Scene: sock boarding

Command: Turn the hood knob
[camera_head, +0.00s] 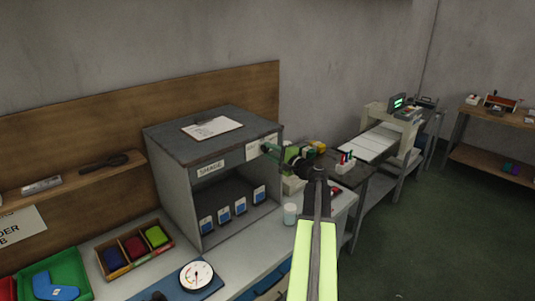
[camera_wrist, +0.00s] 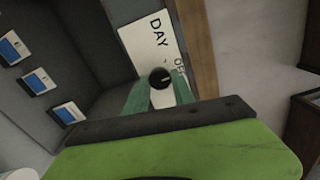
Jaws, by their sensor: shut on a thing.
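A clipboard (camera_head: 212,127) lies on top of the hood. A white jar (camera_head: 290,214) stands on the bench right of the hood, below my arm. A round dial (camera_head: 197,274) and a tray of coloured pieces (camera_head: 121,262) sit in front and left.

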